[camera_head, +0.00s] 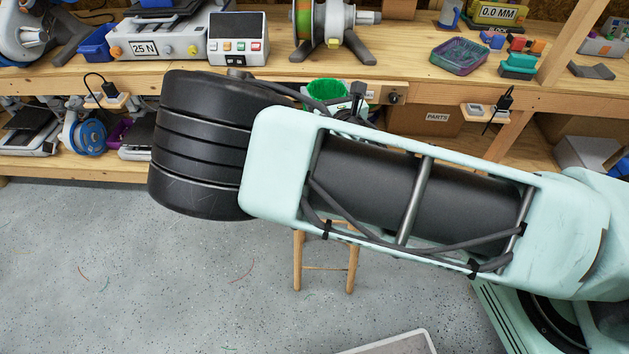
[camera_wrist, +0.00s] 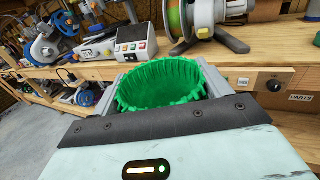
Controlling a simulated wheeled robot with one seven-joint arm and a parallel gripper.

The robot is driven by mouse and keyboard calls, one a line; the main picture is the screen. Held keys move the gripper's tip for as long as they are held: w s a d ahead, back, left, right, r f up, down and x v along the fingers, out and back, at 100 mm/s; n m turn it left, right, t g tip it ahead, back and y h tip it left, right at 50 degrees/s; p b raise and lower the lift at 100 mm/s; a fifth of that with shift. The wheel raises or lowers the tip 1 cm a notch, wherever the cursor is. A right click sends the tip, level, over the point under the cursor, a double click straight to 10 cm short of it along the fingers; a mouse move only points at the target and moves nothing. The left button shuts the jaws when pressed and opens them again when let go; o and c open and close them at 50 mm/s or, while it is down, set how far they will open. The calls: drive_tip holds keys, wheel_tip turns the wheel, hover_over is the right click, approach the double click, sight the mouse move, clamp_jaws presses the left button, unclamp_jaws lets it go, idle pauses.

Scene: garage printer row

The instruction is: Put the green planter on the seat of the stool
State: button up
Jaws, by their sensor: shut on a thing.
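The green planter (camera_wrist: 160,84) is a round, ribbed pot with an open top. In the wrist view it sits between the fingers of my gripper (camera_wrist: 162,88), which is shut on it. In the head view only part of the planter (camera_head: 326,91) shows above my arm, in front of the workbench edge. The stool (camera_head: 325,268) stands on the floor below my arm in the head view. Its wooden legs and a rung show, but my arm hides its seat. I cannot tell how far the planter is above the seat.
The wooden workbench (camera_head: 420,82) runs behind, with a spool holder (camera_head: 334,20), a scale (camera_head: 160,42) and small printed parts on top. A lower shelf holds a PARTS box (camera_head: 437,117). The grey floor (camera_head: 150,270) left of the stool is mostly clear. A pale-edged panel (camera_head: 395,344) lies at the bottom.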

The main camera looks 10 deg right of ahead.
drive_tip(key=shift+s+a+f, duration=0.55)
drive_tip(key=shift+s+f, duration=0.05)
drive_tip(key=shift+s, duration=0.1)
wheel_tip(320, 180, down, 4)
drive_tip(key=shift+f+p, duration=0.1)
drive_tip(key=shift+p, duration=0.35)
drive_tip(key=shift+f+p, duration=0.35)
drive_tip(key=shift+f, duration=2.1)
drive_tip(key=shift+f, duration=0.1)
drive_tip(key=shift+f, duration=0.15)
drive_tip(key=o, duration=1.3)
drive_tip(key=shift+c, duration=0.2)
